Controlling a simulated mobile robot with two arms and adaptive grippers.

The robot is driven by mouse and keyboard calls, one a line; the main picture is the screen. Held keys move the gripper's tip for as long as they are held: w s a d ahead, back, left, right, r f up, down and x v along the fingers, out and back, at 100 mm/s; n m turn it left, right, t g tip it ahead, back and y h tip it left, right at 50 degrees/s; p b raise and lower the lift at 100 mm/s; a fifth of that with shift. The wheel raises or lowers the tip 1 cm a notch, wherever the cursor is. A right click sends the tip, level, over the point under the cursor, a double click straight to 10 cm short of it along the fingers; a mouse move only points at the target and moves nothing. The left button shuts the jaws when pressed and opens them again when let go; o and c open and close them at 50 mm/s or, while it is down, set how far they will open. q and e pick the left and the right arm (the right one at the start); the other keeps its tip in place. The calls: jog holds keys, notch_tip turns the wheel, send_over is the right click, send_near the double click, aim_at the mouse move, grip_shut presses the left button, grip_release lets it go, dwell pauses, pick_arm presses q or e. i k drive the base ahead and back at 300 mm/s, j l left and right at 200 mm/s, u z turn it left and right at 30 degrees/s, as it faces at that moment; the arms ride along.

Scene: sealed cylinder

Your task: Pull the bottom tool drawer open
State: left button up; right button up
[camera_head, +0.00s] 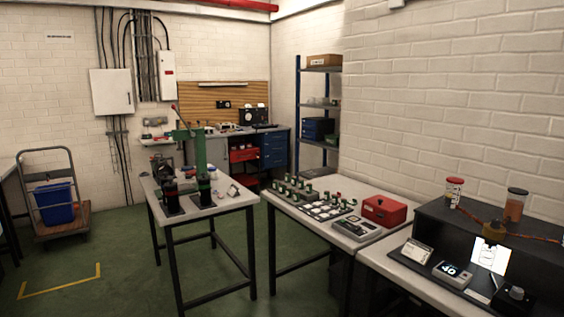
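A workbench (214,137) stands against the far wall, at the back centre of the head view. Under its top are red drawers or bins (243,155) and, to their right, a blue drawer cabinet (273,149). Another red front (246,181) shows lower down, partly hidden by the near table. The fronts are small and dark, so I cannot tell which is the bottom tool drawer or how far any is open. Neither of my grippers is in view.
A table (226,197) with a green press (199,150) stands before the workbench. Right of it are a table with a red box (384,210) and a dark bench (450,225). A cart with a blue bin (54,203) stands left. Green floor (120,250) is clear at left.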

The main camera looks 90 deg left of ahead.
aim_at(273, 160)
jog(key=u, duration=2.9)
jog(key=i+j+u, duration=0.75)
jog(key=i+u, duration=0.35)
jog(key=i+j+u, duration=0.1)
jog(key=i+u, duration=0.15)
jog(key=i, duration=1.35)
jog(key=i+z, duration=0.1)
jog(key=i, duration=1)
jog(key=i+j+z, duration=0.1)
jog(key=i, duration=1)
jog(key=i+z, duration=0.1)
jog(key=i, duration=0.65)
jog(key=i+j+z, duration=0.15)
jog(key=i, duration=0.6)
jog(key=i+j+z, duration=0.1)
jog(key=i, duration=0.65)
jog(key=i+l+z, duration=0.25)
jog(key=i+z, duration=0.65)
jog(key=i, duration=0.15)
jog(key=i+z, duration=0.4)
jog(key=i, duration=0.15)
jog(key=i+j+z, duration=0.3)
jog(key=i+z, duration=0.15)
jog(key=i+l+z, duration=0.2)
jog(key=i+z, duration=0.3)
jog(key=i, duration=0.3)
jog(key=i+j+z, duration=0.1)
jog(key=i+z, duration=0.4)
jog(key=i, duration=0.25)
